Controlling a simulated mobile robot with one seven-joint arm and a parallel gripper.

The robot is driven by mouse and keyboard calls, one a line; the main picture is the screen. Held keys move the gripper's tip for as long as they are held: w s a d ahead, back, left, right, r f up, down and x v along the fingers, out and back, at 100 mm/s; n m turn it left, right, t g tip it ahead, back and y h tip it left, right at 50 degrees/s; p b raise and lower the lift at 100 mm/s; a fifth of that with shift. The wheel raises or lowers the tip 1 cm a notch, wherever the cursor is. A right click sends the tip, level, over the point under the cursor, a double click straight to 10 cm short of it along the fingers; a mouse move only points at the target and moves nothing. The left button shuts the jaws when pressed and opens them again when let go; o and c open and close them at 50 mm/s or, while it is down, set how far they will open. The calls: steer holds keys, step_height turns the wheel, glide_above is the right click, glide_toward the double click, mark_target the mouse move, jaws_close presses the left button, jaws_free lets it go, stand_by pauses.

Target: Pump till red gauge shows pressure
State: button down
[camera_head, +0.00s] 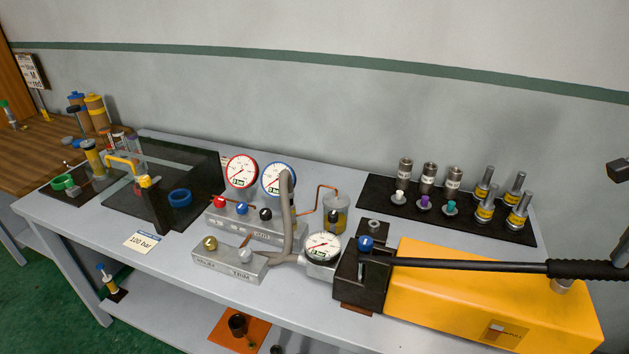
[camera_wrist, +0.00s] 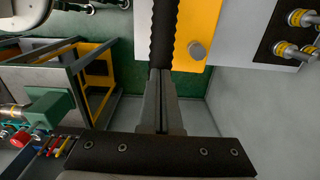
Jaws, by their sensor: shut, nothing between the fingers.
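The red-rimmed gauge (camera_head: 241,172) stands upright behind the valve block; its readout looks like 0 bar. The yellow hand pump (camera_head: 480,295) is at the front right of the bench. Its long black lever (camera_head: 460,263) lies nearly level and ends at the right in a ribbed grip (camera_head: 585,269). In the wrist view the ribbed grip (camera_wrist: 166,30) runs just beyond my gripper (camera_wrist: 161,72). My gripper is shut with its fingers together and empty. Its tips appear close to the grip; I cannot tell if they touch it.
A blue-rimmed gauge (camera_head: 278,179) and a pump gauge (camera_head: 321,245) stand near. The valve block (camera_head: 255,228) has red, blue and black knobs. A black mat (camera_head: 380,187) holds several fittings behind the pump. A card (camera_head: 142,242) reads 100 bar. A clear shield (camera_head: 190,175) stands left.

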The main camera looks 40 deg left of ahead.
steer(key=shift+w+d+f+b, duration=0.1)
steer(key=shift+d+f+b, duration=0.1)
steer(key=shift+f, duration=0.35)
steer(key=shift+s+d+f+b, duration=0.1)
steer(key=shift+f+b, duration=0.15)
steer(key=shift+f, duration=0.25)
steer(key=shift+w+d+f+b, duration=0.1)
steer(key=shift+f+b, duration=0.1)
steer(key=shift+f, duration=0.45)
steer(key=shift+w+d+f+b, duration=0.1)
steer(key=shift+d+f+b, duration=0.15)
steer(key=shift+f+b, duration=0.6)
steer(key=shift+w+d+f+b, duration=0.1)
steer(key=shift+d+f+b, duration=0.2)
steer(key=shift+f, duration=1)
steer(key=shift+d+f+b, duration=0.15)
steer(key=shift+f+b, duration=0.5)
steer(key=shift+f, duration=0.55)
steer(key=shift+d+f+b, duration=0.1)
steer(key=shift+f+b, duration=0.5)
steer(key=shift+f, duration=0.55)
